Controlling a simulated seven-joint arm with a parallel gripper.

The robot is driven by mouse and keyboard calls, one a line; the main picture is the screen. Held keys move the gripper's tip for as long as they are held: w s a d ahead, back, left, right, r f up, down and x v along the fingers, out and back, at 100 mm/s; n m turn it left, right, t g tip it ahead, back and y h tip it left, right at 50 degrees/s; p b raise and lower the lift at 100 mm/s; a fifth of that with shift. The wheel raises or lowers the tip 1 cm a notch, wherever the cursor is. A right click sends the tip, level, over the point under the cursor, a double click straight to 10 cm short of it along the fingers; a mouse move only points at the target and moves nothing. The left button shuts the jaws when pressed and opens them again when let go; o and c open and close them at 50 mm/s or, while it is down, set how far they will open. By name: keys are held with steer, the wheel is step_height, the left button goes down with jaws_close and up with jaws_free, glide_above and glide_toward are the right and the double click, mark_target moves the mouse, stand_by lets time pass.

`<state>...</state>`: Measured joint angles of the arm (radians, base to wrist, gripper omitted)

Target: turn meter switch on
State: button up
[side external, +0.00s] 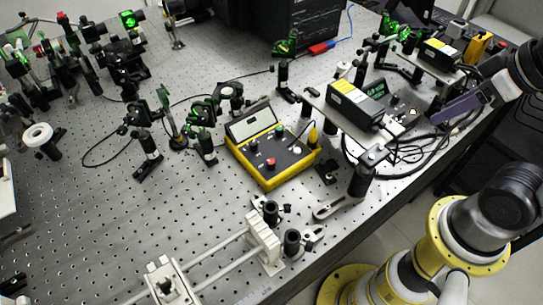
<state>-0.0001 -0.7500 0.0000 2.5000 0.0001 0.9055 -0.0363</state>
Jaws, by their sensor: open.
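The meter (262,178) is a yellow-cased box with a dark top panel, standing on the bench in the middle of the side external view. Its panel carries a pale display window (251,121), a red knob or button (270,162) and several small dark and light controls. Which one is the switch, and its position, are too small to tell. My gripper (440,114) appears as a dark purple shape at the end of my arm on the right, well apart from the meter. It is open; its fingers are hard to make out, and I see nothing held.
A black-and-yellow box (355,104) on a raised plate stands between my gripper and the meter, with black cables (405,152) below it. Optics mounts (203,137) stand left of the meter. A rail assembly (262,236) lies in front. The perforated bench (90,215) is fairly clear at front left.

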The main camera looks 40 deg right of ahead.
steer(key=w+a+r+n, duration=0.2)
steer(key=w+r+n, duration=0.2)
steer(key=r+n, duration=0.25)
steer(key=n+g, duration=0.6)
steer(key=n, duration=0.5)
glide_above(271, 162)
step_height(271, 162, down, 5)
step_height(271, 162, down, 14)
steer(key=shift+d+r, duration=0.1)
steer(key=shift+r, duration=0.15)
jaws_close()
